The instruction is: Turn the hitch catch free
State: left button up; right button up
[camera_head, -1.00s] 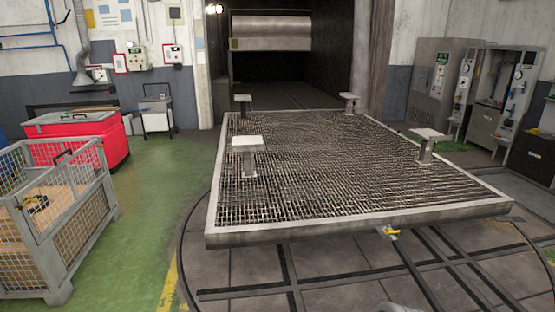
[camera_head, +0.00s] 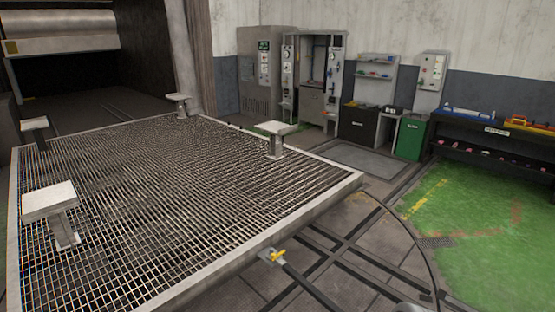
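The hitch catch (camera_head: 278,255) is a small yellow piece at the front edge of the grated cart. It sits by a dark bar that runs toward the lower right over the turntable floor. Its exact angle is too small to tell. The cart (camera_head: 318,190) has a grey frame, a metal grating top and several short posts with flat plates. Neither gripper can be made out. A small grey rounded part, probably mine, shows at the bottom edge, right of centre.
The turntable (camera_head: 330,265) has dark rails crossing it. Green floor (camera_head: 490,225) lies open at the right. A workbench (camera_head: 480,145) with tools, a green bin (camera_head: 411,137) and grey cabinets (camera_head: 262,75) line the wall. A dark chamber opening is at the back left.

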aim_at(274, 256)
jog(key=u, duration=0.05)
jog(key=i, duration=2.95)
